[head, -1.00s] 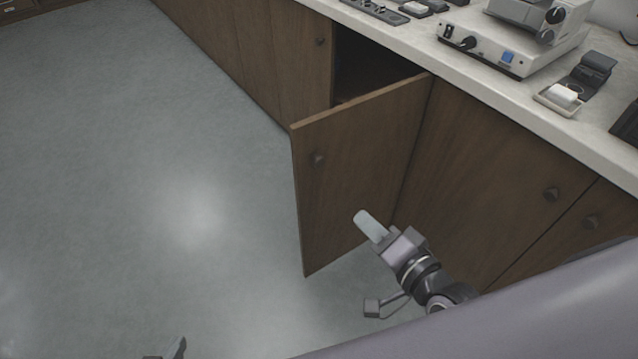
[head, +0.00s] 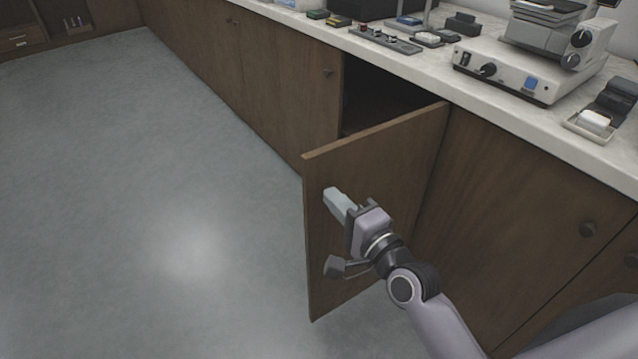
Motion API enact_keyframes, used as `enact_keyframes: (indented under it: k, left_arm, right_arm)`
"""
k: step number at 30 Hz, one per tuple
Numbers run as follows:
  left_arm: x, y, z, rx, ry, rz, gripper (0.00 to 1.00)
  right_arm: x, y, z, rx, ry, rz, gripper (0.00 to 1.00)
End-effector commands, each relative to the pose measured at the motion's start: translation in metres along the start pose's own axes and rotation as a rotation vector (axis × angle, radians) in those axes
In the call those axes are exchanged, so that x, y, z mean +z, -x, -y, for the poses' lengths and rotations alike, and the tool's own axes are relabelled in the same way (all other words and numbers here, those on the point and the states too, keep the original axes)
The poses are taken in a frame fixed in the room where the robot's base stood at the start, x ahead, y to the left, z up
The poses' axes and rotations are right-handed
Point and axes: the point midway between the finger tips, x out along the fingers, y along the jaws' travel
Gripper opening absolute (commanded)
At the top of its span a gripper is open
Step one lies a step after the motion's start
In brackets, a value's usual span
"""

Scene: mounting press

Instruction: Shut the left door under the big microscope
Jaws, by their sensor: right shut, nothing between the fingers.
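The open cabinet door (head: 390,160) is brown wood and swings out from its hinge on the right, leaving a dark opening (head: 375,95) behind it. The big microscope (head: 535,60) stands on the counter above and to the right. My right gripper (head: 332,194) is shut and empty, in front of the door's outer face near its free edge. I cannot tell whether it touches the door. It and my arm hide part of that face, and the door's knob is not visible. My left gripper is out of view.
The pale counter (head: 480,105) runs along the top with small devices and a tray with a white block (head: 593,122). Closed doors (head: 290,85) lie left of the opening and a closed door (head: 520,190) lies right of it. The grey floor (head: 160,190) at left is clear.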

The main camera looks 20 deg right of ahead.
Motion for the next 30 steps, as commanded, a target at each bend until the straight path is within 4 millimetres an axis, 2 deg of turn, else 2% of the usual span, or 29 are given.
enact_keyframes:
  k: [1, 6, 12, 30]
  left_arm:
    - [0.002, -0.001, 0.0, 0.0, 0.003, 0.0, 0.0]
    - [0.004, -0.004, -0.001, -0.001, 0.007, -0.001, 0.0]
    - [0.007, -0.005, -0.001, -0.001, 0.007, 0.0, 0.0]
    - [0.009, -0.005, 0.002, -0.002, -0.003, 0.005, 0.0]
  right_arm:
    - [0.0, -0.01, 0.0, -0.002, 0.0, 0.0, 0.0]
    - [0.0, -0.035, -0.001, -0.002, 0.001, 0.0, 0.0]
    - [0.0, -0.053, -0.001, 0.0, 0.0, 0.0, 0.0]
    - [0.0, -0.058, -0.001, 0.001, 0.001, 0.0, 0.0]
